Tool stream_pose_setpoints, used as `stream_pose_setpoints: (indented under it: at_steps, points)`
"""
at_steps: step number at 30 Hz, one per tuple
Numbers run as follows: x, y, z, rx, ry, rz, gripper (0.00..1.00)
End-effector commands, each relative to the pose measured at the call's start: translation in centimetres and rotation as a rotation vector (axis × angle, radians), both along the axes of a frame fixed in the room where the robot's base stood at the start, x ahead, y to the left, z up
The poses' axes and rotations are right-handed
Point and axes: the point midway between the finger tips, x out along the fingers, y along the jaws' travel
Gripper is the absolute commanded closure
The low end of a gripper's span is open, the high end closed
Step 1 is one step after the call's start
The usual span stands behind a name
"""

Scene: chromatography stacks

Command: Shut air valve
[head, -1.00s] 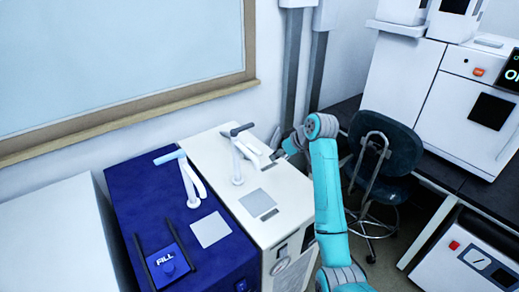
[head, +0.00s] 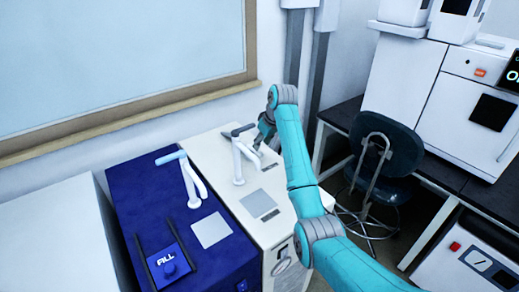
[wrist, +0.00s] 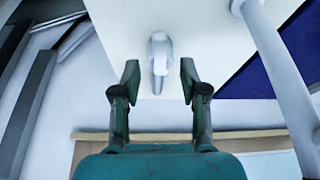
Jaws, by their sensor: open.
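A small pale grey-white lever (wrist: 159,52), which looks like the valve handle, stands on the white cabinet's top in the wrist view. My gripper (wrist: 160,78) is open, with one dark finger on each side of the lever's lower end. Clear gaps show between the lever and both fingers, and I cannot see contact. In the head view, my gripper (head: 261,142) is at the back right part of the white cabinet (head: 285,200), just right of the tall white spout with a dark handle (head: 238,155). The lever is largely hidden there.
The white spout (wrist: 275,65) rises close on the right in the wrist view. A blue cabinet (head: 205,262) with a similar spout (head: 190,185) stands left of the white one. A dark chair (head: 385,150) stands at right, and grey wall pipes (head: 300,50) are behind.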

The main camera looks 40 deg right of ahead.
Motion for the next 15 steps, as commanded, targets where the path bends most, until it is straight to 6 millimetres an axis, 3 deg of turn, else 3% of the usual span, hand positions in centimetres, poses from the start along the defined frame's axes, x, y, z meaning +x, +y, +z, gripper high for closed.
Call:
stream_pose_setpoints:
  at_steps: [6, 15]
  points:
    - [1.2, 0.2, -2.8, 0.0, 0.0, 0.0, 0.56]
    - [1.7, 0.2, -4.0, -0.001, -0.002, 0.0, 0.56]
